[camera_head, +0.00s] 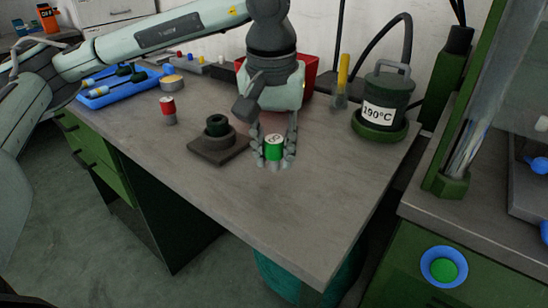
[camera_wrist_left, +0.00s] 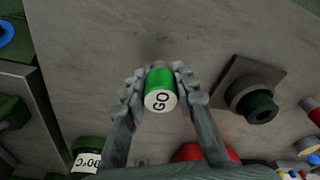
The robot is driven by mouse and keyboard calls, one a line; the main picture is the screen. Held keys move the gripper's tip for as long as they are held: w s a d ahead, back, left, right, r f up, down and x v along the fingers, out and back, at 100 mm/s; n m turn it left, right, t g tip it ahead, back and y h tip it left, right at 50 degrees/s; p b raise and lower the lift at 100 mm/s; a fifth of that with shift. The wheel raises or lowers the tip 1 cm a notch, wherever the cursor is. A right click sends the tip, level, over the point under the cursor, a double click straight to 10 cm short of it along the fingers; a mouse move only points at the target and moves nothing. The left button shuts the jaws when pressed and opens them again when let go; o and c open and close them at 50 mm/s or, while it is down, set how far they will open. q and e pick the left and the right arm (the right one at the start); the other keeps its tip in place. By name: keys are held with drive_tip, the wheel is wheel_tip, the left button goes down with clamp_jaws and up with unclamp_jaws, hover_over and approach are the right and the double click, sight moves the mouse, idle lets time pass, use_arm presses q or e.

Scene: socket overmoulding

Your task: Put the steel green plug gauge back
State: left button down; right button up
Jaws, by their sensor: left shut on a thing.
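The green plug gauge (camera_head: 274,150) has a green body, a pale end cap marked GO and a steel tip. My left gripper (camera_head: 274,155) is shut on it, with one finger on each side. It is upright over the front part of the grey bench; I cannot tell whether its steel tip touches the top. In the left wrist view the gauge (camera_wrist_left: 160,92) sits between both fingers (camera_wrist_left: 160,95), label facing the camera. A similar red gauge (camera_head: 168,108) stands to the left. My right gripper is not in view.
A dark square block with a round collar (camera_head: 222,148) is just left of the gripper. A blue tray (camera_head: 98,103) of tools is at the far left. A red bin (camera_head: 308,70) and a pot marked 190°C (camera_head: 388,95) are behind. The front bench top is clear.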

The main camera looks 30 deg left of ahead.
use_arm(q)
drive_tip(key=shift+f, duration=0.9)
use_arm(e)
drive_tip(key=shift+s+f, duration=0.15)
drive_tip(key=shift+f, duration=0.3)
use_arm(q)
drive_tip(key=shift+f, duration=0.1)
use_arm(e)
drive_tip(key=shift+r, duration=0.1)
use_arm(q)
drive_tip(key=c, duration=1.4)
unclamp_jaws()
drive_tip(key=shift+o, duration=1)
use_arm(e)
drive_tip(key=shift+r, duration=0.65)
